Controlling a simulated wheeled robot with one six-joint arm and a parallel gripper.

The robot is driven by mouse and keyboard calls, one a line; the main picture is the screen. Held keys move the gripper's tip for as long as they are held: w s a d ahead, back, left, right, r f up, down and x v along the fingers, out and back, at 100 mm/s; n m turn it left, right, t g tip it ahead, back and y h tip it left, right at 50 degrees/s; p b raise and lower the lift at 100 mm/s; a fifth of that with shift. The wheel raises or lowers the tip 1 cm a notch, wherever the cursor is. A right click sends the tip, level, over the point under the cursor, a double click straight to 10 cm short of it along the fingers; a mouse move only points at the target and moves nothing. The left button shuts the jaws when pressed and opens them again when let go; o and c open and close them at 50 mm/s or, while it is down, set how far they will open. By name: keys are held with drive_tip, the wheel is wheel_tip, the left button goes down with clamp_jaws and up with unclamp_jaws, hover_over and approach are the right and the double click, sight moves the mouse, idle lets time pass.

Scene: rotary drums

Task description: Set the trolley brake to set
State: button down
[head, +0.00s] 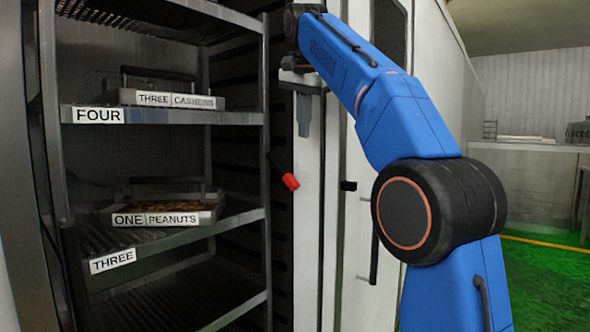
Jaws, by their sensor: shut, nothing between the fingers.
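The trolley (237,119) is a grey metal rack at the left, with shelves marked FOUR and THREE. A short dark lever with a red tip (290,181) slants down to the right beside the trolley's right post. It looks like the brake lever, but no label on it shows. My gripper (299,138) points down above the red tip in the picture and appears apart from it. It is shut and empty. Its depth relative to the lever is hard to tell.
A tray labelled THREE CASHEWS (160,98) sits on shelf FOUR, and a tray labelled ONE PEANUTS (165,217) on shelf THREE. A pale cabinet front (308,235) with a dark vertical handle (374,245) stands behind my arm. Green floor (540,265) is open at right.

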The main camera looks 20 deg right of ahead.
drive_tip(key=shift+f, duration=0.1)
approach(296, 181)
drive_tip(key=d+f, duration=0.2)
drive_tip(key=shift+w+a+f, duration=0.3)
drive_tip(key=shift+w+f, duration=0.25)
drive_tip(key=shift+f, duration=0.2)
drive_tip(key=shift+w+a+f, duration=0.3)
drive_tip(key=shift+w+f, duration=0.25)
drive_tip(key=shift+f, duration=0.15)
drive_tip(key=shift+f, duration=0.1)
